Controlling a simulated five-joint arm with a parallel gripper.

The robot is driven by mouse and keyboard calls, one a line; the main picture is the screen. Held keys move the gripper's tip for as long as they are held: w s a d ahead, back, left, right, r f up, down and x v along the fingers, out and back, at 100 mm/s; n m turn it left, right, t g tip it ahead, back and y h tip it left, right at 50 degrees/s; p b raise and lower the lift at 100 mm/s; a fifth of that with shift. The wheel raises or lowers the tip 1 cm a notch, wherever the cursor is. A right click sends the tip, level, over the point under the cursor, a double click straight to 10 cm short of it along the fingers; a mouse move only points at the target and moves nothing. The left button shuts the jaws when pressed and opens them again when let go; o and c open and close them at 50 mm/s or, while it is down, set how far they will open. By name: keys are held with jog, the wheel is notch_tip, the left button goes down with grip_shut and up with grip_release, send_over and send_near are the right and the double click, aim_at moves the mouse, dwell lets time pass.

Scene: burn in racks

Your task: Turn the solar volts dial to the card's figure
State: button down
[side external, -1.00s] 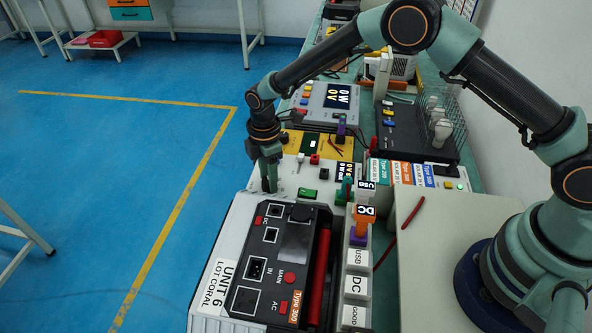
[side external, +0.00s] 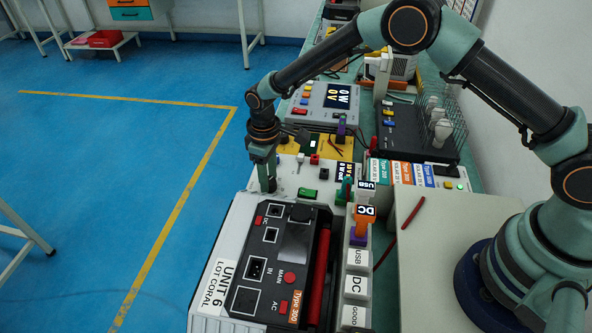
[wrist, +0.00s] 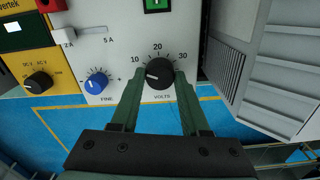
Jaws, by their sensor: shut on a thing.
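The black volts dial (wrist: 159,72) sits on a white panel (wrist: 98,42), with figures 10, 20 and 30 around it. Its white mark points left, below the 10. My gripper (wrist: 159,80) is shut on the dial, one finger on each side. In the side view my gripper (side external: 266,180) reaches down at the white supply's left side and hides the dial. Green, orange and blue type cards (side external: 400,173) with solar figures stand right of the supply; their small print is hard to read. Unit 6 (side external: 262,265) carries an orange type label (side external: 294,308).
A blue fine dial (wrist: 96,82) is left of the volts dial. A yellow panel with a black dial (wrist: 38,82) is further left. A grey vented case (wrist: 262,65) is close on the right. Labelled plugs (side external: 357,255) stand beside Unit 6.

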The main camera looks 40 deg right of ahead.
jog(key=m, duration=1.2)
jog(key=shift+r+m, duration=0.1)
jog(key=shift+m, duration=0.3)
dwell(0.3)
jog(key=shift+c, duration=2)
grip_release()
notch_tip(320, 180, up, 12)
